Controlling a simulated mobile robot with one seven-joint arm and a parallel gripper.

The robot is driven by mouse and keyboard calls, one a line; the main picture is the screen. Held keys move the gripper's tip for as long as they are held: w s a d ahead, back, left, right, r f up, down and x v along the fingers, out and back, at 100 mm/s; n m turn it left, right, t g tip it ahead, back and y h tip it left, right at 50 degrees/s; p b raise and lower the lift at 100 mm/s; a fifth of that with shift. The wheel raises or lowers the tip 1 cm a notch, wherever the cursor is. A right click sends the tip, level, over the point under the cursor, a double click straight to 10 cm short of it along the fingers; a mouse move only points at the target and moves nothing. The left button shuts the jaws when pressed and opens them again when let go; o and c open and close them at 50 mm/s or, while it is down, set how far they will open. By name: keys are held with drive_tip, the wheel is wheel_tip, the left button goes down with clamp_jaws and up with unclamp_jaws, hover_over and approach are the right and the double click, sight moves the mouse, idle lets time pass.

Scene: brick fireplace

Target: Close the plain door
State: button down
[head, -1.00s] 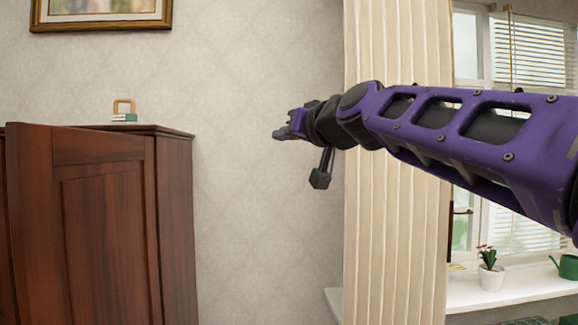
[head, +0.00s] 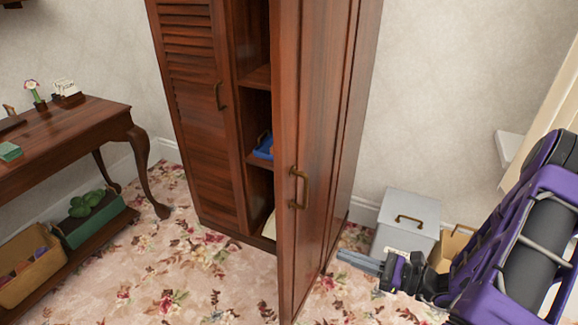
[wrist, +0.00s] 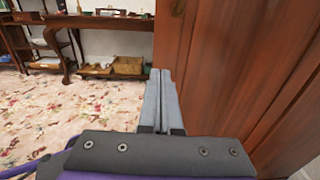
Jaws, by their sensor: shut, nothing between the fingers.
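The reddish-brown wardrobe has a plain door (head: 318,150) on its right side, which stands swung well open toward me. Its brass handle (head: 299,188) is on the outer face, close to the free edge. The louvred door (head: 196,120) on the left looks closed. My gripper (head: 352,260) is shut and empty, low down to the right of the plain door, on its outer side. In the wrist view the shut fingers (wrist: 158,100) point forward, with the plain door's brown face (wrist: 230,75) close on the right. I cannot tell whether they touch it.
Shelves inside the wardrobe hold a blue tray (head: 264,146). A grey box (head: 408,222) and a cardboard box (head: 452,246) stand on the floor by the wall, beside my gripper. A desk (head: 75,125) is at the left. The flowered carpet (head: 185,270) in front is clear.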

wheel_tip(320, 180, up, 2)
drive_tip(key=b, duration=0.1)
approach(287, 226)
drive_tip(key=x, duration=0.6)
drive_tip(key=shift+w+a+f, duration=0.1)
drive_tip(key=shift+w+a, duration=0.2)
drive_tip(key=shift+a+t, duration=0.1)
drive_tip(key=shift+t, duration=0.2)
